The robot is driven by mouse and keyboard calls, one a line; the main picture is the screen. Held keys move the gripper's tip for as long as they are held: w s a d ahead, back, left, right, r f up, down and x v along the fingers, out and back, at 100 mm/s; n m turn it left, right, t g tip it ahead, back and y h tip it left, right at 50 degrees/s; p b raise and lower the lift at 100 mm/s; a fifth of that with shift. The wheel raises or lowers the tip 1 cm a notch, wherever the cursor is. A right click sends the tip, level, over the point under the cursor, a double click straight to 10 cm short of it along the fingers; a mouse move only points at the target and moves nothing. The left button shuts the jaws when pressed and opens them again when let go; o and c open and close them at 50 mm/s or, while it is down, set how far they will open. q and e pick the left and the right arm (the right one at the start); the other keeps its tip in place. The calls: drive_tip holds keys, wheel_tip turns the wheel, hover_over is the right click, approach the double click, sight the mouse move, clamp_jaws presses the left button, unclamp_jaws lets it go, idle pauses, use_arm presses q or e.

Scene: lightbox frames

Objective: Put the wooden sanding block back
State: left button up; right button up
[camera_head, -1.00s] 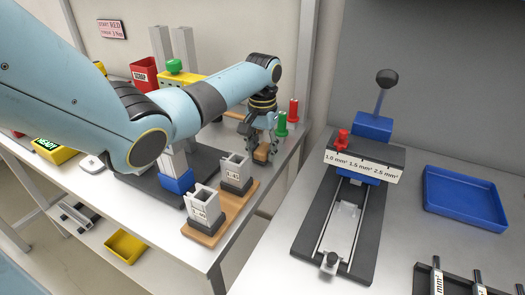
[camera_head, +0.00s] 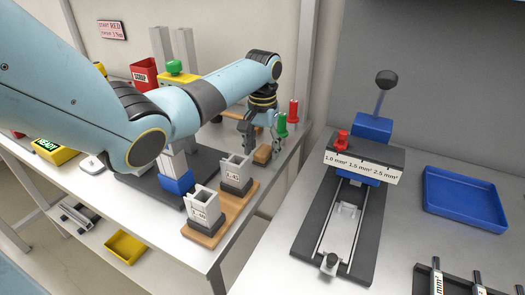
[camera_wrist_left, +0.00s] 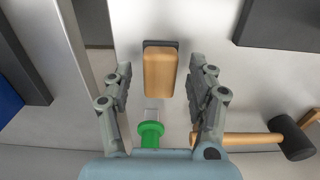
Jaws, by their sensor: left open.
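The wooden sanding block (camera_head: 263,154) lies on the left table near its right edge. In the left wrist view the block (camera_wrist_left: 159,74) is tan with a dark strip along its far end. My left gripper (camera_head: 262,143) is open above the block. In the left wrist view its fingers (camera_wrist_left: 161,66) stand to either side of the block, with a visible gap on each side. My right gripper is not in view.
A green post (camera_head: 281,125) and a red post (camera_head: 293,111) stand close beside the block. A mallet (camera_wrist_left: 240,138) lies nearby. Gauge blocks on a wooden board (camera_head: 212,233) stand nearer the front. A gap separates the tables.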

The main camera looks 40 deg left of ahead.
sight(262, 151)
use_arm(q)
wheel_tip(262, 151, up, 11)
idle(0.8)
